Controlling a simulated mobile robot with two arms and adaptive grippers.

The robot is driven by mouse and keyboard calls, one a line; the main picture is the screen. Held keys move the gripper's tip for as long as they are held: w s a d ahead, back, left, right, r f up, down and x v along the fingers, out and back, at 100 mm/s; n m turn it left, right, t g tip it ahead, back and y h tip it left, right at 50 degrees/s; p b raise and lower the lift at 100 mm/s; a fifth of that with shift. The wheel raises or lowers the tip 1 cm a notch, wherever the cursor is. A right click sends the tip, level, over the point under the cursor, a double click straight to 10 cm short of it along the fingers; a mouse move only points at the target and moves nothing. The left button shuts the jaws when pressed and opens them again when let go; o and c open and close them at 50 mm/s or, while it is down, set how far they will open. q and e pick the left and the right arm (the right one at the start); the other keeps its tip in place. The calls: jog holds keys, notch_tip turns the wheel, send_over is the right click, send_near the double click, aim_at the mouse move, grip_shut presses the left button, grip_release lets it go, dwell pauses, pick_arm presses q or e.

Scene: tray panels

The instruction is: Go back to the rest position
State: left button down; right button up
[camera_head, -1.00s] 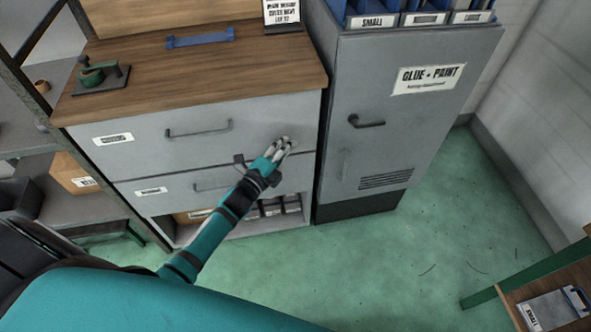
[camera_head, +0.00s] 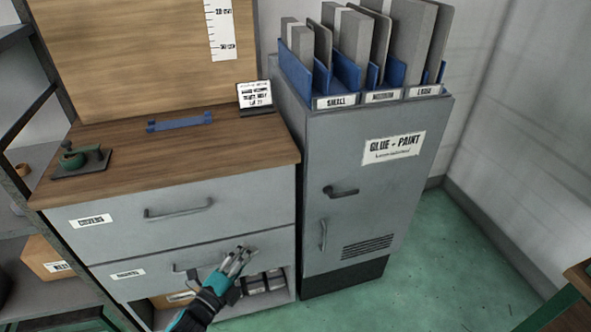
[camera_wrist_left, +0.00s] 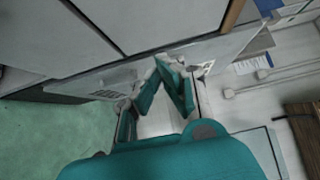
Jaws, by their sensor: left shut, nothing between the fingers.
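My left gripper (camera_head: 236,261) is shut and empty. In the head view it is low in the picture, in front of the lower drawer (camera_head: 215,254) of the grey drawer cabinet, close to that drawer's handle. I cannot tell whether it touches the drawer front. In the left wrist view my gripper's teal fingers (camera_wrist_left: 172,84) come together, with grey cabinet fronts beyond them. My right gripper is in neither view.
The drawer cabinet's wooden top (camera_head: 200,152) carries a blue bar (camera_head: 180,122), a green tool (camera_head: 78,160) and a small sign (camera_head: 255,96). A grey glue and paint cabinet (camera_head: 350,185) stands to the right. Green floor (camera_head: 440,265) is clear beyond it.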

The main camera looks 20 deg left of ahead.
pick_arm(q)
jog(key=s+f+n+g+y+p, duration=0.2)
jog(key=s+f+n+g, duration=0.4)
jog(key=f, duration=0.7)
jog(key=s+f+n+g+y+p, duration=0.15)
jog(key=s+f+n, duration=0.25)
jog(key=s+f, duration=0.55)
jog(key=s+d+f+n+g+p, duration=0.1)
jog(key=s+f+n+g, duration=0.1)
jog(key=s+f, duration=0.3)
jog(key=s+d+f+n+g, duration=0.1)
jog(key=s+f+n+g, duration=0.2)
jog(key=s, duration=0.8)
jog(key=s+d+f+n+g+p, duration=0.1)
jog(key=s+f+n+g, duration=0.1)
jog(key=s+f+g, duration=0.2)
jog(key=s+f, duration=0.3)
jog(key=s, duration=0.1)
jog(key=shift+s+n+p, duration=0.3)
jog(key=shift+s+n, duration=0.05)
jog(key=shift+n, duration=0.05)
jog(key=shift+d+f, duration=0.1)
